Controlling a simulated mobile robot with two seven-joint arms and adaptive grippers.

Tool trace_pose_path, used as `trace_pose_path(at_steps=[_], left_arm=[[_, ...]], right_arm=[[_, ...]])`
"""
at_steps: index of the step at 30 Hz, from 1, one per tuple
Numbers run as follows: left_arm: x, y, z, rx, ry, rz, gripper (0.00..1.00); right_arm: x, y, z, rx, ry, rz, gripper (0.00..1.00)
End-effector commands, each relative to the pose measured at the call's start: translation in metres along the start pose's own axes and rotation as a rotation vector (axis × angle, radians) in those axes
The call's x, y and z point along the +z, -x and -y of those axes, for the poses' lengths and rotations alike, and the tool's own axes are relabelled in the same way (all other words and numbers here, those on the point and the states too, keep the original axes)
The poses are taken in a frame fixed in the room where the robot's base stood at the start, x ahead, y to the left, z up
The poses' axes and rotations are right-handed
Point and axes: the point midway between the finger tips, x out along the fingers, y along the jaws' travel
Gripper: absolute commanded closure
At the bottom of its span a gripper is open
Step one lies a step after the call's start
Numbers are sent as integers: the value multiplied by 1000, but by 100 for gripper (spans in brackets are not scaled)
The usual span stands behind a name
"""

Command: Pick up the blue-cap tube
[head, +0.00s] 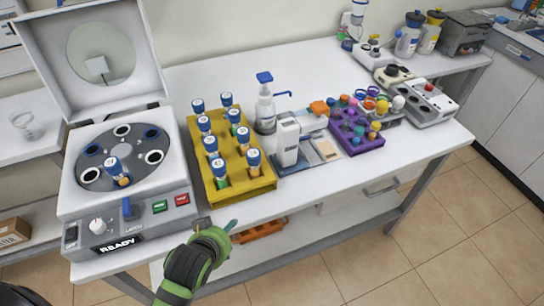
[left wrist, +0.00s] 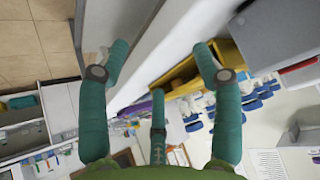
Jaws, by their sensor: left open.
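Several blue-cap tubes (head: 226,116) stand upright in a yellow rack (head: 262,184) in the middle of the head view. Another blue-cap tube (head: 115,168) sits in the centrifuge rotor (head: 100,152) at the left. My left gripper (head: 217,228) is open and empty at the table's front edge, in front of the rack and apart from the tubes. In the left wrist view, its spread green fingers (left wrist: 160,62) have nothing between them. The yellow rack (left wrist: 180,72) and blue caps (left wrist: 262,90) show beyond them. My right gripper is not in view.
The centrifuge (head: 150,215) has its lid (head: 70,50) open and its display reads READY. A pump bottle (head: 265,112), a white device (head: 287,140) and a purple rack (head: 365,146) stand right of the yellow rack. An orange rack (head: 262,231) lies below the table top.

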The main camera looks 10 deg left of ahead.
Motion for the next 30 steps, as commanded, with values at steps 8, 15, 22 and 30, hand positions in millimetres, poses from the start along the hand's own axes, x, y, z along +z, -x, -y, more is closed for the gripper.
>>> trace_pose_path(at_steps=[8,15,22,30], left_arm=[[-69,-22,-10,-19,48,-270,35],[-132,-26,-28,9,65,-519,35],[-155,-30,-35,24,62,-591,35],[-173,-48,-32,23,62,-589,35]], right_arm=[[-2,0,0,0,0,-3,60],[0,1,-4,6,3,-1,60],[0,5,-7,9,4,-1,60],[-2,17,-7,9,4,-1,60]])
